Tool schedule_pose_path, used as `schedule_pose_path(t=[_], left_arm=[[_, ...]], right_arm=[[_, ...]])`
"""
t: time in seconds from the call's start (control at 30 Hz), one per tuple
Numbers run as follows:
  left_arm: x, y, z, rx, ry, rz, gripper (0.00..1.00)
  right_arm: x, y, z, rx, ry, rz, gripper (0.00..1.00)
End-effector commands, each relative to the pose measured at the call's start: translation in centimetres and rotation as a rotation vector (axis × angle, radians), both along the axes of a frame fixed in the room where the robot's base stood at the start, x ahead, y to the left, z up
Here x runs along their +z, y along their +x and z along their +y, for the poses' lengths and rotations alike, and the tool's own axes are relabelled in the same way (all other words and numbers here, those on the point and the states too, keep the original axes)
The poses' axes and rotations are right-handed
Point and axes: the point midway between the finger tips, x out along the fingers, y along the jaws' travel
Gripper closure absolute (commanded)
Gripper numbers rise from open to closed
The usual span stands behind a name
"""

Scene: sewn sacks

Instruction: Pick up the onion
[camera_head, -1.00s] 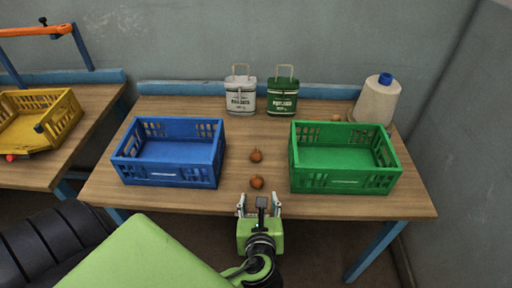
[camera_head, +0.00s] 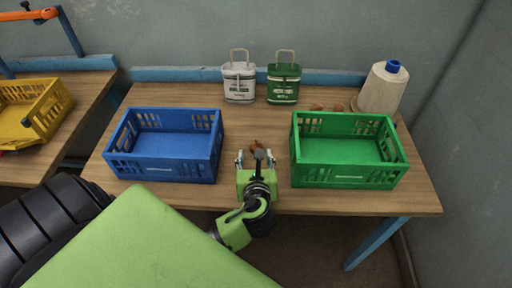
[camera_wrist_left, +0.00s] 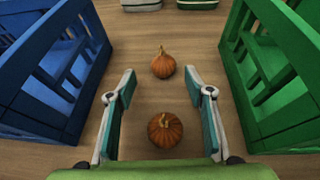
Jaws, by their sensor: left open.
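My left gripper (camera_head: 256,156) is open over the table between the blue and green crates. A second onion (camera_wrist_left: 163,63) lies just beyond the fingertips. In the head view, an onion (camera_head: 255,145) partly shows at the fingertips, and the nearer one is hidden by the gripper. My right gripper is not in view.
The blue crate (camera_head: 165,169) stands left and the green crate (camera_head: 348,174) right of the gripper, both seemingly empty. Behind are a white canister (camera_head: 239,83), a green canister (camera_head: 284,86), small brown items (camera_head: 317,107) and a thread cone (camera_head: 380,90). A yellow crate (camera_head: 45,110) stands on another table.

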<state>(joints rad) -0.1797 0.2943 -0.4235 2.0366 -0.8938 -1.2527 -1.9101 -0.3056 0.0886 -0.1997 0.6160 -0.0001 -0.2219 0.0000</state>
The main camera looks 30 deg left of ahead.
Motion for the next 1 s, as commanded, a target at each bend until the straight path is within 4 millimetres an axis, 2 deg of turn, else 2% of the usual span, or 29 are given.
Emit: schedule_pose_path(t=[0.2, 0.3, 0.6, 0.73, 1.0], left_arm=[[-1.1, 2.8, 1.4, 0.001, 0.002, 0.0, 0.52], [-1.5, 3.6, 2.0, 0.0, 0.002, 0.001, 0.52], [-1.7, 3.9, 2.2, 0.0, 0.001, 0.001, 0.52], [-1.7, 3.9, 2.2, 0.0, 0.001, 0.001, 0.86], [-1.7, 3.9, 2.2, 0.0, 0.001, 0.001, 0.88]], right_arm=[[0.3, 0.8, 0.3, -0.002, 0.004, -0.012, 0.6], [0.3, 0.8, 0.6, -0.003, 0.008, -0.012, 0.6], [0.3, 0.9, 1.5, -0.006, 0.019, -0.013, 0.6], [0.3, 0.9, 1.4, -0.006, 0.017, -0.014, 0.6], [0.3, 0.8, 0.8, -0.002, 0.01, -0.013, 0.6]])
